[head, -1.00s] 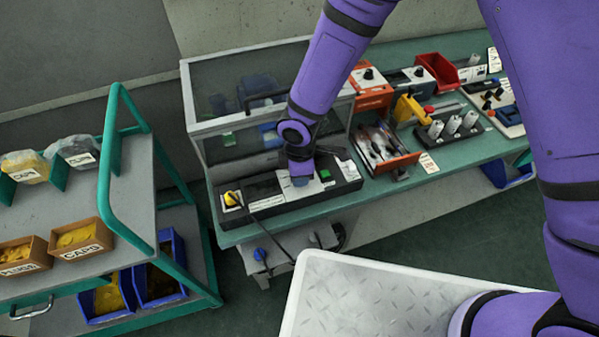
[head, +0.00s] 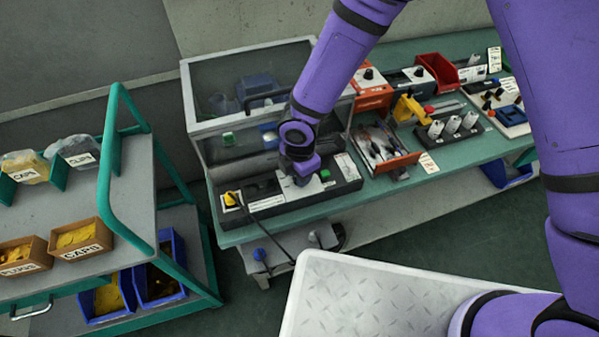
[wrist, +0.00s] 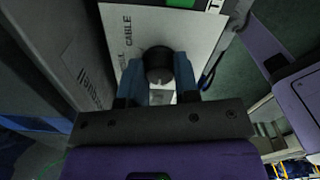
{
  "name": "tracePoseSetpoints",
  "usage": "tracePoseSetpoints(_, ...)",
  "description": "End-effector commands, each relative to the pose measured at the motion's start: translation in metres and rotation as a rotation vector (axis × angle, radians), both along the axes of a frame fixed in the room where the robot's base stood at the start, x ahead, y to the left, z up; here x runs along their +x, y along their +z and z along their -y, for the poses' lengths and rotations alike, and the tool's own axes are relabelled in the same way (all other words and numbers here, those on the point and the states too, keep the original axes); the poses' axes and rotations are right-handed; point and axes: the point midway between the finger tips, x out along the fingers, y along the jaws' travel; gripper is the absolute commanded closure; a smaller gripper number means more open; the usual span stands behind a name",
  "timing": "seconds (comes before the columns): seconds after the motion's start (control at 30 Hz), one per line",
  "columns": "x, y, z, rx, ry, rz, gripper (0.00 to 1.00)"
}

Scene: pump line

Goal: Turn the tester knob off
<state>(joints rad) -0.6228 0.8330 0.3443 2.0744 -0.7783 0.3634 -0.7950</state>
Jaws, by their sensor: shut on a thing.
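The tester knob (wrist: 158,66) is a round black knob on a white label plate marked "CABLE" (wrist: 118,32) in the wrist view. My gripper (wrist: 160,82) is shut on the knob, with one blue finger on each side of it. In the head view my gripper (head: 299,178) points down onto the top of the long black tester box (head: 345,184), and it hides the knob there. The tester box lies along the front of the green bench, with a yellow knob at its left end and a green button (head: 324,174) right of my gripper.
A clear-lidded case (head: 235,90) stands just behind the tester box. An open drawer of tools (head: 385,152) is to its right. A cable (head: 268,232) hangs over the bench's front edge. A green-framed cart (head: 110,180) stands at the left.

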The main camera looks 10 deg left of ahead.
Motion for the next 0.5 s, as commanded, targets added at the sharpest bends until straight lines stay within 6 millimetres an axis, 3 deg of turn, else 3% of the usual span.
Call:
tracePoseSetpoints(0.27, 0.0009, 0.0002, 0.0002, 0.0, 0.0, 0.001, 0.95)
tracePoseSetpoints(0.3, 0.0009, 0.0002, 0.0002, 0.0, 0.0, 0.001, 0.64)
tracePoseSetpoints(0.4, 0.0007, 0.0002, 0.0001, 0.0, -0.001, 0.001, 0.46)
tracePoseSetpoints(0.5, 0.0005, 0.0001, 0.0, -0.001, -0.001, 0.001, 0.46)
